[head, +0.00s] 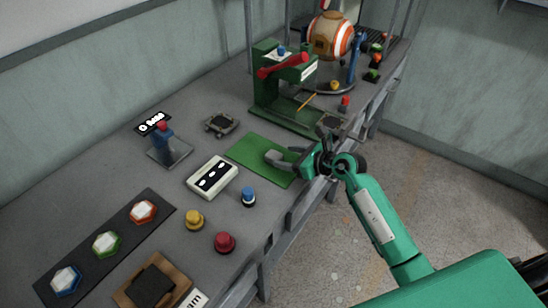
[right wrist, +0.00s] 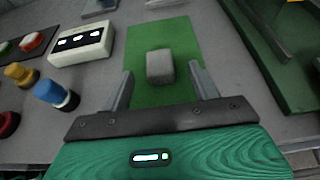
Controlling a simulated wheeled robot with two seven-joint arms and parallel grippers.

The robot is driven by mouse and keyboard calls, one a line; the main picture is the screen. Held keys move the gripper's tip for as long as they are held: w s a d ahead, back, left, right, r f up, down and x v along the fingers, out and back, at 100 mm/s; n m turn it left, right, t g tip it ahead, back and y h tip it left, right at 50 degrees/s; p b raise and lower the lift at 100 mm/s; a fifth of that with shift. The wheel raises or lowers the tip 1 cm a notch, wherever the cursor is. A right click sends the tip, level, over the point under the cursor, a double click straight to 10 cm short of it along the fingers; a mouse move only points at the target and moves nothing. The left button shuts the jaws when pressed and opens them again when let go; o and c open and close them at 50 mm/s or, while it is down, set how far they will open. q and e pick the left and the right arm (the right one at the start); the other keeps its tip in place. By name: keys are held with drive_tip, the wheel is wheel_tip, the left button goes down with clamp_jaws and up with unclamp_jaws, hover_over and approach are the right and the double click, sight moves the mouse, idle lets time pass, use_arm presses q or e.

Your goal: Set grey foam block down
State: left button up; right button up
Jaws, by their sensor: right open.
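The grey foam block (right wrist: 160,66) rests on the green mat (right wrist: 170,32) in the right wrist view. My right gripper (right wrist: 161,76) is open, with one finger on each side of the block and a visible gap to both. In the head view my right gripper (head: 282,159) is low over the right part of the green mat (head: 247,150); there I cannot clearly separate the block from the grey fingers. My left gripper is not in view.
A white box with dark slots (head: 212,177) and a blue-topped peg (head: 248,196) stand left of the mat. A green press with a red lever (head: 283,68) stands behind it. Yellow (head: 194,220) and red (head: 225,242) knobs are nearer the front edge.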

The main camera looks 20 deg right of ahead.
sight(275, 155)
drive_tip(key=p+x, duration=0.1)
drive_tip(key=x, duration=0.4)
drive_tip(key=shift+a+f, duration=0.1)
drive_tip(key=shift+a, duration=0.05)
drive_tip(key=shift+w+a+f, duration=0.2)
drive_tip(key=shift+w+f, duration=0.05)
drive_tip(key=shift+w, duration=0.05)
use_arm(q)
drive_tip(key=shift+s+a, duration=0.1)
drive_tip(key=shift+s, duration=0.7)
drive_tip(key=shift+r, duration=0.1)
use_arm(e)
drive_tip(key=shift+c, duration=1.3)
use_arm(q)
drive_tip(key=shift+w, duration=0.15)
use_arm(e)
drive_tip(key=c, duration=0.9)
drive_tip(key=shift+o, duration=0.2)
drive_tip(key=shift+r, duration=0.15)
